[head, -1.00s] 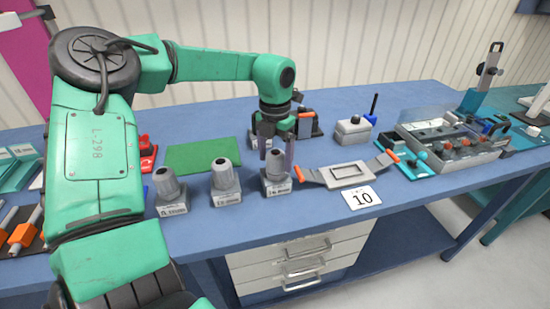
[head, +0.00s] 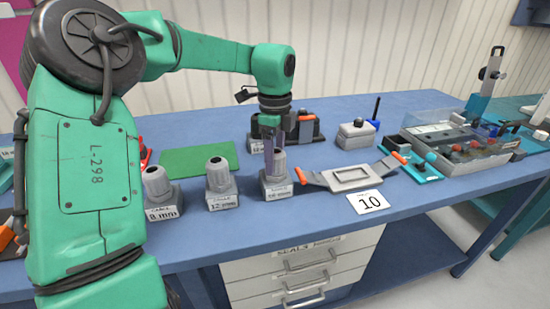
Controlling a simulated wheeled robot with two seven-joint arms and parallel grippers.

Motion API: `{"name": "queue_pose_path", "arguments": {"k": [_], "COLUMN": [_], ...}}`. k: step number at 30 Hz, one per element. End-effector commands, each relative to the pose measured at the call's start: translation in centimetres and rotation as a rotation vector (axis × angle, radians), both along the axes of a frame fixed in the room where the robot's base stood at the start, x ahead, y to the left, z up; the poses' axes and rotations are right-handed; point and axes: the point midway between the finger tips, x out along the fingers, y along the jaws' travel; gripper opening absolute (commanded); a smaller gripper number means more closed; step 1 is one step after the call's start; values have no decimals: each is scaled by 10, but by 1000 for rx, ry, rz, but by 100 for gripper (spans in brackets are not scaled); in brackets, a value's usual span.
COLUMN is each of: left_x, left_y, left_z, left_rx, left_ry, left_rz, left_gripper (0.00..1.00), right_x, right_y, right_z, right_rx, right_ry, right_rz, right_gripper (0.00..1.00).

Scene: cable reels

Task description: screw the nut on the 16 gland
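The 16 gland (head: 275,187) is the rightmost of three grey glands on labelled blocks along the front of the blue table. Its label is too small to read surely. A grey nut (head: 279,161) sits on its top, partly hidden. My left gripper (head: 272,158) points straight down over it, with one finger in front of the nut's left part and the other mostly hidden. Whether the fingers press on the nut or stand slightly apart from it cannot be told. My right gripper is not in view.
The 12 mm gland (head: 221,184) and 8 mm gland (head: 157,188) stand to the left. A green mat (head: 200,157) lies behind them. A grey tray with orange-tipped arms (head: 352,177) and a "10" card (head: 370,201) lie close on the right. A parts bin (head: 470,150) stands further right.

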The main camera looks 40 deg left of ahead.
Motion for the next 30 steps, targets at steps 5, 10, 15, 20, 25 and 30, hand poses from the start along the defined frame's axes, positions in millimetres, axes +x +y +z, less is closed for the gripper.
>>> {"name": "queue_pose_path", "arguments": {"k": [5,10,15,20,25,30], "left_x": [0,0,0,0,-1,-1], "left_y": [0,-1,-1,-1,0,0], "left_z": [0,5,5,3,3,0], "left_rx": [0,-5,-4,-4,-4,-3], "left_ry": [0,-2,-2,-1,-1,0], "left_rz": [-3,-268,-730,-1151,-1590,-1889], "left_gripper": [0,0,0,0,0,0], "right_x": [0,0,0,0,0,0], "right_y": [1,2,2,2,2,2], "right_z": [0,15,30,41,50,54], "right_rx": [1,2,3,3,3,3], "right_ry": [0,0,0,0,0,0], "right_rz": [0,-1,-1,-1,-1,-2], "right_gripper": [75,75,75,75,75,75]}}
